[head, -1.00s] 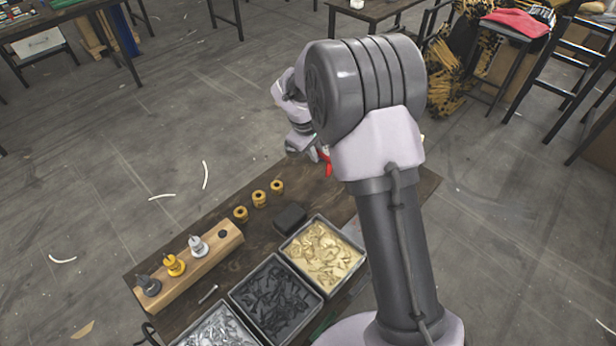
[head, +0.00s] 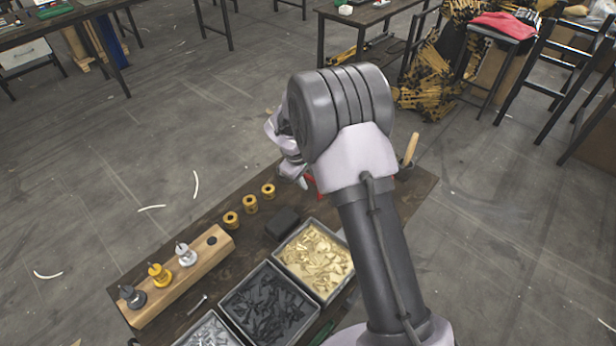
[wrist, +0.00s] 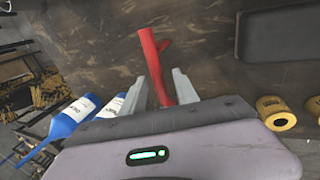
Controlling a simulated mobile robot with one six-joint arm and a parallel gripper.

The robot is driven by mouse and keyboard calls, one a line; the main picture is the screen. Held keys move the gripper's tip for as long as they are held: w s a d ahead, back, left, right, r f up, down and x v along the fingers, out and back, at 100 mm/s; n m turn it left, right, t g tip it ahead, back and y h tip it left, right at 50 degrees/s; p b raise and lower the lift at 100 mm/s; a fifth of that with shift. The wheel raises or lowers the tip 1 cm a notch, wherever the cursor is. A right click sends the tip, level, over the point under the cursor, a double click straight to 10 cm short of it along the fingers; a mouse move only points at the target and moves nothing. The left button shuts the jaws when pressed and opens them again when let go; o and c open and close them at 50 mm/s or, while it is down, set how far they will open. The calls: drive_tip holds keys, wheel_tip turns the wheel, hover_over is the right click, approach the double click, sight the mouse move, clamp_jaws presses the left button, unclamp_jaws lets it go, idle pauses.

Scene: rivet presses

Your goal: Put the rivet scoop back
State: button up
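I cannot make out for certain which thing is the rivet scoop. A red, branching tool or handle (wrist: 152,62) lies between the fingers of my gripper (wrist: 164,86) in the wrist view, with a gap beside it; part of it is hidden behind the gripper body. A bit of red (head: 314,186) also shows beside my gripper (head: 303,183) in the head view, over the far part of the table. A wooden block (head: 197,276) holds dark, gold and silver pieces upright, and one hole (head: 212,240) at its right end is empty.
Bins of gold (head: 314,261), dark (head: 266,300) and silver (head: 208,334) pieces line the table's near side. A wooden handle (head: 411,149) rises at right. Blue bottles (wrist: 70,117) show in the wrist view.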

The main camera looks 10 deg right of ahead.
drive_tip(key=s+a+r+m+p, duration=0.15)
drive_tip(key=s+r, duration=0.25)
drive_tip(key=r, duration=0.6)
drive_tip(key=s+a+r+m+p, duration=0.1)
drive_tip(key=s+r+p, duration=0.2)
drive_tip(key=r, duration=0.8)
drive_tip(key=s+r+m+t+y, duration=0.2)
drive_tip(key=s+r+m+y, duration=0.15)
drive_tip(key=s+r, duration=0.65)
drive_tip(key=s+a+m, duration=0.1)
drive_tip(key=s+m, duration=0.1)
drive_tip(key=s, duration=0.6)
drive_tip(key=s+a+m+t+y, duration=0.1)
drive_tip(key=s+a+m, duration=0.1)
drive_tip(key=s, duration=0.6)
drive_tip(key=shift+s+f+m+t, duration=0.3)
drive_tip(key=shift+s+m, duration=0.05)
drive_tip(key=shift+m, duration=0.35)
